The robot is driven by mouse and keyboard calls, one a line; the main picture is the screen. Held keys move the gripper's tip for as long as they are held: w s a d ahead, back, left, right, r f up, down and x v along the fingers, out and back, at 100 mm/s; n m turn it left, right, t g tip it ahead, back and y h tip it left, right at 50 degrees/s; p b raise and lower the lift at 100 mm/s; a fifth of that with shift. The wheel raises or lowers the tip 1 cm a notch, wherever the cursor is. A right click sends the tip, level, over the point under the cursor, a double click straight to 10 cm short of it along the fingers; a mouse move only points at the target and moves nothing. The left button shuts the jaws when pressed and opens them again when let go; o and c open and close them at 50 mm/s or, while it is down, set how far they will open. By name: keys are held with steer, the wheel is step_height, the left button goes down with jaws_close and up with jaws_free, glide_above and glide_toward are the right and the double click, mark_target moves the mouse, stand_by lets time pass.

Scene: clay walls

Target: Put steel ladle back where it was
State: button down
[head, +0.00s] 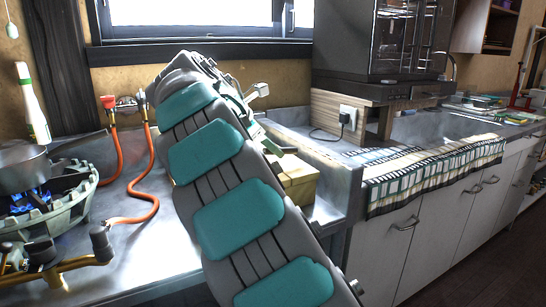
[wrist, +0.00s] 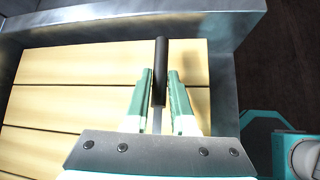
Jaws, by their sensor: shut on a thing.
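In the wrist view my gripper (wrist: 160,76) has its two green fingers closed on either side of a slim dark handle. This is the steel ladle (wrist: 161,52), with its black handle end pointing up the picture and a thin metal shank showing below, between the fingers. The ladle's bowl is hidden behind the gripper's metal plate. The ladle is over a pale slatted wooden surface (wrist: 60,98); I cannot tell if it touches it. In the head view my arm hides the gripper and the ladle.
A yellow wooden box (head: 302,190) stands on the metal counter (head: 170,255), partly behind my arm. A pan (head: 25,170) sits over a lit burner at left, with orange hoses (head: 150,175) beside it. A striped cloth (head: 430,170) lies on the right counter.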

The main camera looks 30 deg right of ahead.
mark_target(266, 151)
steer(key=shift+f, duration=1.25)
steer(key=c, duration=0.7)
jaws_free()
steer(key=shift+f, duration=0.1)
steer(key=v, duration=0.7)
steer(key=shift+s+a+r, duration=0.15)
steer(key=shift+a+r, duration=0.1)
